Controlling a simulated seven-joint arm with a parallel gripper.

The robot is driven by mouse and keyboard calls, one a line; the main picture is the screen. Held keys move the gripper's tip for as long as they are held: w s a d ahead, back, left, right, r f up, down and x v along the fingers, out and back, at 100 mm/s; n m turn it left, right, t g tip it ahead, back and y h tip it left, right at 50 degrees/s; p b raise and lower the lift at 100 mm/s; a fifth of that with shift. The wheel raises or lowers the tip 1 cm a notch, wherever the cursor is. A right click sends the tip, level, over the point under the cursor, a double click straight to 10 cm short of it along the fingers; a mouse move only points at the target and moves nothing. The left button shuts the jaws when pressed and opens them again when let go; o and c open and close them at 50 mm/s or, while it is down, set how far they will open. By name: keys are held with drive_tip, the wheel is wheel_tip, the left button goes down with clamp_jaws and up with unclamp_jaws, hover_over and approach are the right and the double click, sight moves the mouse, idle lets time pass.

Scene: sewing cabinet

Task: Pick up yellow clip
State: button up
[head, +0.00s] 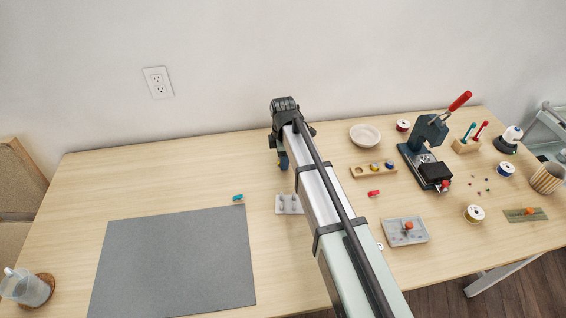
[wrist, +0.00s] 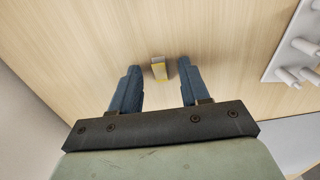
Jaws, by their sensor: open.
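The yellow clip (wrist: 158,68) lies on the table in the wrist view, a small yellow and grey-brown block. It sits between and slightly beyond the tips of my gripper (wrist: 159,72), nearer the right finger. The two dark blue fingers are apart with nothing held between them. I cannot tell the height of the fingertips above the table. In the head view my gripper (head: 283,162) is at the back middle of the table, partly behind my arm. The yellow clip does not show there.
A grey tray with pegs (wrist: 297,60) is at the right in the wrist view; it also shows in the head view (head: 289,211). A grey mat (head: 175,262) lies left, a teal clip (head: 238,198) at its corner. A wooden holder (head: 373,170) and press (head: 424,150) stand right.

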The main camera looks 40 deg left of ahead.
clamp_jaws()
idle(0.3)
